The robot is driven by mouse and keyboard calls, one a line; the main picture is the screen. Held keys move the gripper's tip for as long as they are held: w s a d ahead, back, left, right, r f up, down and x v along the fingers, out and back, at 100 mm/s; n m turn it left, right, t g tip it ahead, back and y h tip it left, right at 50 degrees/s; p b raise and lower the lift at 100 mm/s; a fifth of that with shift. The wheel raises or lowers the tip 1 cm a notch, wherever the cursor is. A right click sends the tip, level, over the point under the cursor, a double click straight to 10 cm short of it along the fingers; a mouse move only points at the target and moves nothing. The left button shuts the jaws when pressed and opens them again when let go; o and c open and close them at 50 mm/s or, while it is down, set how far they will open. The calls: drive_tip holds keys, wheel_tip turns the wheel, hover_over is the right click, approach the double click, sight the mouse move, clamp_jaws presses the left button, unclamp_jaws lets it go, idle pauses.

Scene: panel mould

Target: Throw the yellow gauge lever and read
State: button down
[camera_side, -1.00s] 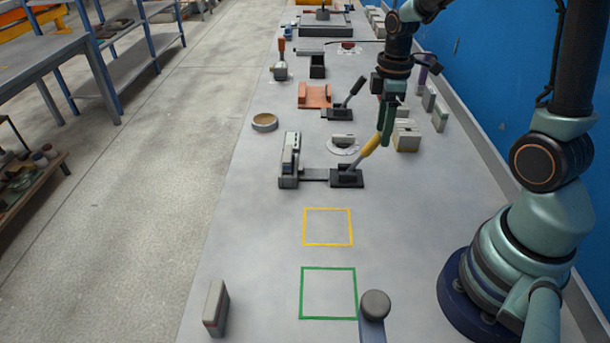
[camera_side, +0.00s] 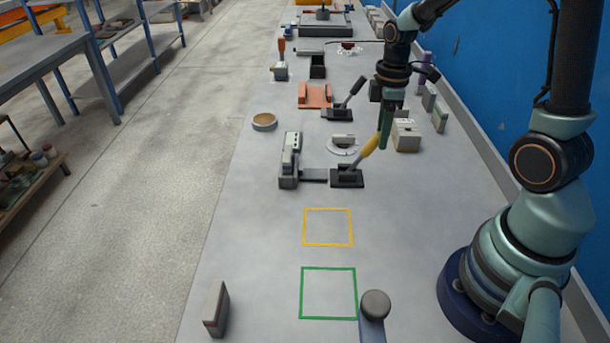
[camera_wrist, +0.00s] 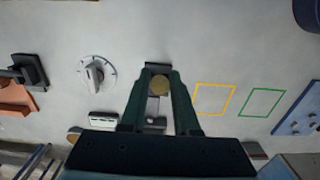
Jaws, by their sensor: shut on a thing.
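The yellow gauge lever (camera_side: 370,144) rises from a dark base (camera_side: 347,179) on the bench and tilts to the right in the side view. My gripper (camera_side: 385,128) is at its upper end, shut on the yellow handle. In the wrist view the round yellow lever end (camera_wrist: 159,85) sits between the two green fingers of my gripper (camera_wrist: 160,78). A grey gauge block (camera_side: 289,160) stands left of the lever base, joined to it by a dark bar. Its reading is too small to make out.
A black-handled lever (camera_side: 345,105) stands farther back beside an orange block (camera_side: 314,95). A round dial (camera_side: 343,145) lies just behind the yellow lever's base. Beige blocks (camera_side: 406,137) stand close right of my gripper. Yellow (camera_side: 328,245) and green (camera_side: 328,318) outlined squares in front are empty.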

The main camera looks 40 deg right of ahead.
drive_tip(key=shift+w+a+r, duration=0.4)
drive_tip(key=shift+w+a, duration=0.1)
drive_tip(key=shift+w+a+r, duration=0.35)
drive_tip(key=shift+w+a, duration=0.15)
drive_tip(key=shift+w, duration=0.05)
drive_tip(key=shift+a, duration=0.1)
idle(0.4)
drive_tip(key=shift+w+a+r, duration=0.2)
drive_tip(key=shift+w+a, duration=0.25)
drive_tip(key=shift+w, duration=0.1)
drive_tip(key=shift+w+a, duration=0.1)
drive_tip(key=shift+w+a+r, duration=0.15)
drive_tip(key=shift+w+a, duration=0.3)
drive_tip(key=shift+a, duration=0.05)
idle(0.3)
